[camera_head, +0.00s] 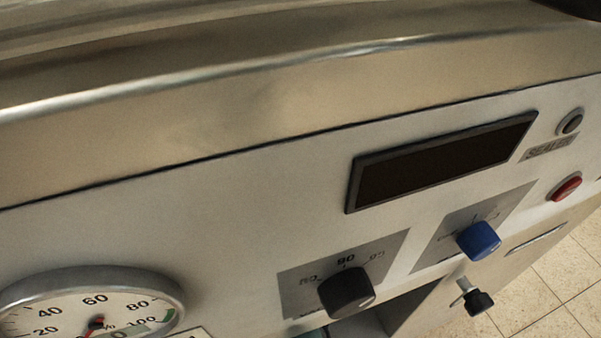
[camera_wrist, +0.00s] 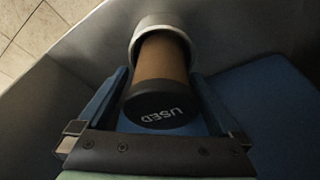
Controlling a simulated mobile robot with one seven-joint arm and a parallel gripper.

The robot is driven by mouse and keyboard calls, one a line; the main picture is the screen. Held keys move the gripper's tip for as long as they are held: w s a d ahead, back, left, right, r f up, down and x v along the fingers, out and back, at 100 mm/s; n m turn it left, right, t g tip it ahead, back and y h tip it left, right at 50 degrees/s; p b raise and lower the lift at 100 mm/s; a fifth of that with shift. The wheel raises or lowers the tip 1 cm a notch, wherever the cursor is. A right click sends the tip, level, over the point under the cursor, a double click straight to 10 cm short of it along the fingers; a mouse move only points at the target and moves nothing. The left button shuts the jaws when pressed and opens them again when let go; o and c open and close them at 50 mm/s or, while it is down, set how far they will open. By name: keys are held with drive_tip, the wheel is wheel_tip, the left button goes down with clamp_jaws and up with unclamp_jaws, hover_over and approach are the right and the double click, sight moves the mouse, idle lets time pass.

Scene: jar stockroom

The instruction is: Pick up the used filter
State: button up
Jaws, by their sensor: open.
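The used filter (camera_wrist: 162,88) shows in the wrist view as a brown cylinder with a black end cap marked "USED". Its far end sits inside a pale round collar (camera_wrist: 146,27), which hides that end. My gripper (camera_wrist: 160,76) is open, with one blue finger on the left of the filter and one on the right. The fingers look apart from its sides, though contact on the right is hard to judge. The head view shows neither the filter nor my gripper.
Grey walls flank the collar, and a blue surface (camera_wrist: 265,105) lies at right. The head view shows a machine panel with a gauge (camera_head: 85,303), a black knob (camera_head: 346,291), a blue knob (camera_head: 478,240), a dark display (camera_head: 440,160) and a red button (camera_head: 566,187). Tiled floor (camera_head: 550,285) lies beyond.

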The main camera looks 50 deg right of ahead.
drive_tip(key=c, duration=1.4)
drive_tip(key=shift+r, duration=0.2)
